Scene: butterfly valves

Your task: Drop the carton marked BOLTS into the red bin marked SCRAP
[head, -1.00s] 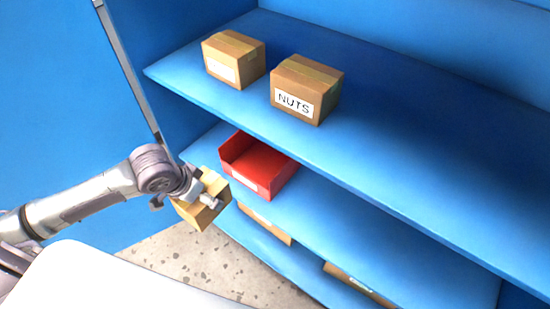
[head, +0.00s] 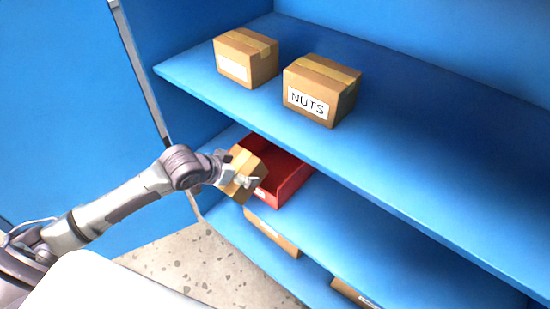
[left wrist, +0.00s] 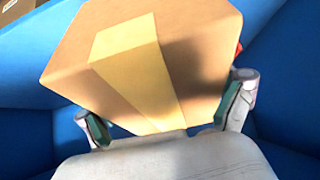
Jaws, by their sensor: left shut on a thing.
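My left gripper (head: 238,180) is shut on a brown carton (head: 245,164) with a tan tape strip. The held carton fills much of the left wrist view (left wrist: 190,60), between the two fingers (left wrist: 165,128). No marking on it is readable from here. The red bin (head: 289,182) sits on the middle shelf, just behind and to the right of the held carton, which hides part of it. I cannot tell whether the carton overlaps the bin's opening or is only in front of it. The bin's label is mostly hidden. My right gripper is not in view.
On the top blue shelf (head: 420,170) stand a carton marked NUTS (head: 320,92) and another carton (head: 246,58) with an unreadable label. More cartons (head: 271,233) show on the lower shelf. The upper shelf's front edge overhangs the bin's area. The middle shelf right of the bin looks clear.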

